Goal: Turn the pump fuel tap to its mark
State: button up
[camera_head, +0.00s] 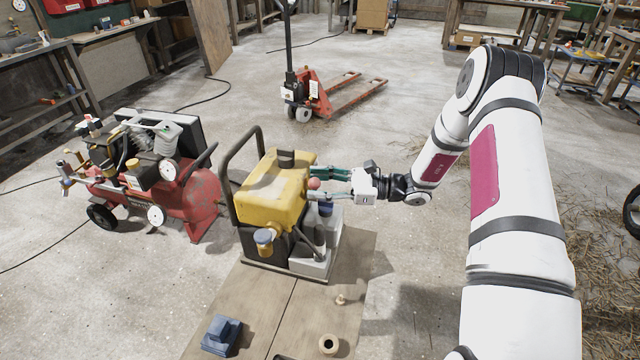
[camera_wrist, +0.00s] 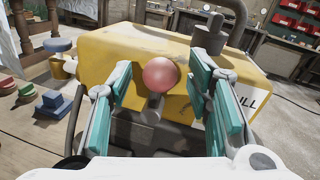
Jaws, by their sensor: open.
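The yellow pump (camera_head: 272,200) stands on a low wooden platform (camera_head: 320,300), inside a dark tube frame. A red ball knob (camera_head: 314,183) sticks out from the pump's right side, and it fills the middle of the wrist view (camera_wrist: 161,73) on a short dark stem (camera_wrist: 153,108). I cannot tell whether this knob is the fuel tap, and I see no mark. My gripper (camera_head: 318,184) is open, with its teal-padded fingers on either side of the knob. In the wrist view the fingers (camera_wrist: 165,85) stand apart from the knob with gaps on both sides.
A red compressor (camera_head: 190,190) stands left of the pump. A blue block (camera_head: 221,335) and a small ring (camera_head: 328,344) lie on the platform in front. A red pallet jack (camera_head: 320,95) stands behind.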

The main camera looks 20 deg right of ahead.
jog(key=shift+c, duration=0.3)
grip_shut()
